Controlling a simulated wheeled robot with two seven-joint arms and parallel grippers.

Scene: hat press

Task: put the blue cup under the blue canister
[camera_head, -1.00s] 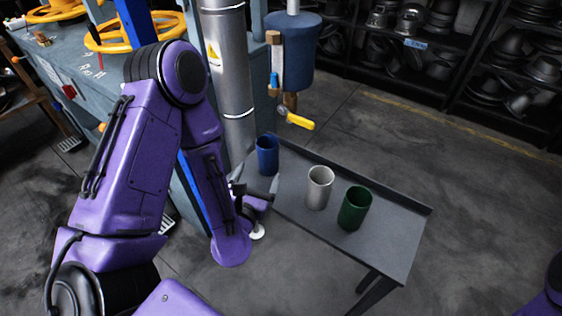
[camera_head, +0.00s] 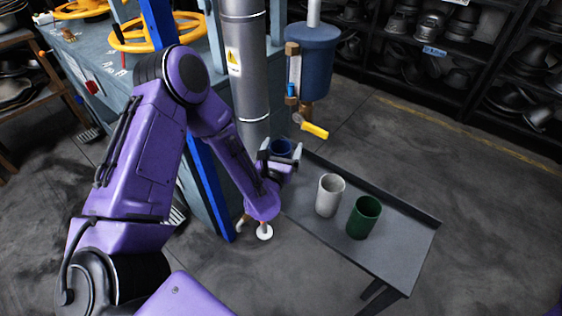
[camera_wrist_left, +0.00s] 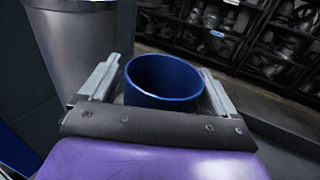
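The blue cup (camera_head: 281,147) stands at the left end of the grey side table (camera_head: 400,262), its lower part hidden by my gripper. It also shows in the left wrist view (camera_wrist_left: 165,80), upright, its mouth open upward. My left gripper (camera_head: 281,155) has one finger on each side of the cup. In the left wrist view the fingers (camera_wrist_left: 163,75) look spread, with a small gap at the left; contact at the right is unclear. The blue canister (camera_head: 312,60) hangs above and behind the cup, with a yellow-handled tap (camera_head: 314,130) below it. My right gripper is out of view.
A white cup (camera_head: 330,196) and a green cup (camera_head: 363,218) stand to the right on the same table. A thick metal column (camera_head: 246,80) rises close behind my left gripper. Shelves of metal hat forms (camera_head: 440,50) are at the back.

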